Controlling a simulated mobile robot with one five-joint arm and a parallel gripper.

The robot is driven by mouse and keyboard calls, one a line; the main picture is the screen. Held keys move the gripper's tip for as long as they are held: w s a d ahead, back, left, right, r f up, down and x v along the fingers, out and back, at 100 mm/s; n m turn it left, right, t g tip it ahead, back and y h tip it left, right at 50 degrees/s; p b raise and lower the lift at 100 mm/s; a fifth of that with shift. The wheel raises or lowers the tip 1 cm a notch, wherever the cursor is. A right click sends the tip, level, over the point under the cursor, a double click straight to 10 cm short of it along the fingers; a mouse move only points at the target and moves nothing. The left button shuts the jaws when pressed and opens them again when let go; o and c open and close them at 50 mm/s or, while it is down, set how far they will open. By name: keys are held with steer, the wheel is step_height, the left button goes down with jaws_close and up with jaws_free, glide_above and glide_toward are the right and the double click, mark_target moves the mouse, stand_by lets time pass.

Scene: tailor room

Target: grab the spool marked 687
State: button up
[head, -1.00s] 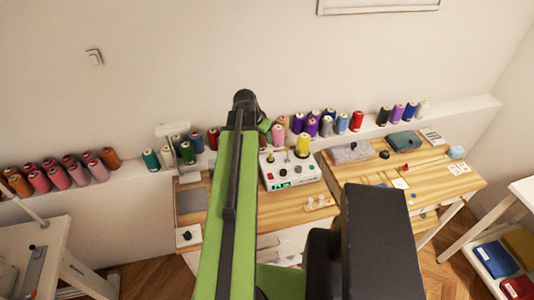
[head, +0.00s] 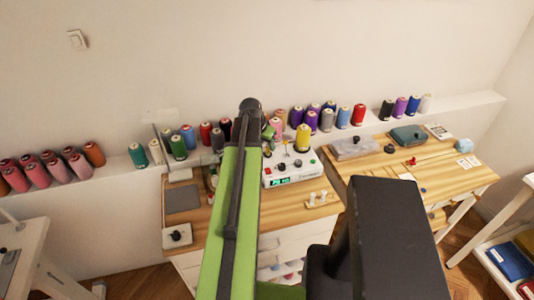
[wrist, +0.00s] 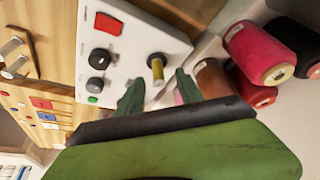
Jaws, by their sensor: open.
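Many thread spools stand on the white ledge along the wall; no number is readable, so I cannot tell which one is marked 687. In the head view a yellow spool (head: 302,138) stands at the white control box (head: 293,171). My gripper (wrist: 159,88) is open in the wrist view, its two green fingers pointing toward the box with nothing held. A small yellow cylinder (wrist: 157,69) on a dark knob shows just beyond the fingertips. My arm hides part of the ledge.
The wooden table (head: 398,176) carries a grey cushion-like item (head: 353,147), a teal folded item (head: 408,135) and small pieces. Pink and red spools (head: 55,167) crowd the left ledge. A black spool (head: 386,110) and neighbours stand at the right.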

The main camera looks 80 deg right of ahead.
mark_target(267, 145)
steer(key=b+x, duration=0.1)
steer(key=x, duration=0.2)
steer(key=shift+f+b, duration=0.1)
steer(key=shift+b, duration=0.25)
jaws_close()
steer(key=shift+r, duration=0.25)
